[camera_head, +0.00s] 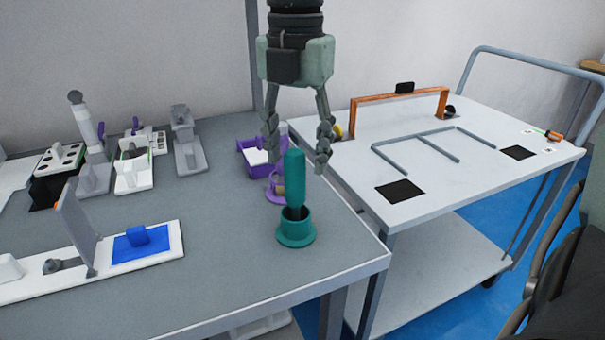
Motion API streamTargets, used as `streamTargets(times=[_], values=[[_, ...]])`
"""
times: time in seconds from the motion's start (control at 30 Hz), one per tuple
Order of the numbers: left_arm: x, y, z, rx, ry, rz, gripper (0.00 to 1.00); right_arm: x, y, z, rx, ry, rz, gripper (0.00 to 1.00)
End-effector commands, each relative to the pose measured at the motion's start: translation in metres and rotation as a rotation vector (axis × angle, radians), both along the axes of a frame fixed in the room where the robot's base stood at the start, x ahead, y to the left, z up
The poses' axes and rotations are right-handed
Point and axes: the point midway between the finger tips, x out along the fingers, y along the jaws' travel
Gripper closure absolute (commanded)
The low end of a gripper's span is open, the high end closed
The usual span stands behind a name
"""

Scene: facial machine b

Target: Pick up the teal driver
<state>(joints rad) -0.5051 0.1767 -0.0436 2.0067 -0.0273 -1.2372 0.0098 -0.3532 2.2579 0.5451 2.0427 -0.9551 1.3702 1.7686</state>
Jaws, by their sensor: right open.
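The teal driver (294,180) stands upright in a teal round holder (295,232) near the right front corner of the grey table (210,215). My right gripper (297,158) hangs down from the top of the camera_head view, with its two fingers spread open. The fingers appear one on each side of the driver's upper end, and nothing is held between them. I cannot tell how far the fingers are from the driver in depth. My left gripper is not in view.
A purple tray (250,158) and a purple holder (276,190) sit behind the driver. White fixtures, including one with a blue pad (145,245), stand on the left. A white cart (450,170) with an orange frame (398,97) stands right of the table.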

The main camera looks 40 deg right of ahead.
Motion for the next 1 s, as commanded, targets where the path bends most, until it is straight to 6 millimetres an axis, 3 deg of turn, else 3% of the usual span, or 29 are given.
streamTargets(times=[0.33,0.6,0.87,1.0], values=[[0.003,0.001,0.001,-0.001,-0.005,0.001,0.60,0.002,0.000,-0.036,0.002,0.005,0.001,0.48],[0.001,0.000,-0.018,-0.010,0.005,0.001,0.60,0.007,-0.001,-0.073,0.002,0.003,-0.001,0.48],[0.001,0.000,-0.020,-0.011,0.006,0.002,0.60,0.007,-0.001,-0.077,0.000,-0.001,-0.001,0.48],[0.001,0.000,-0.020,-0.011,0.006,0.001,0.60,0.007,-0.001,-0.077,0.000,-0.001,-0.001,0.62]])
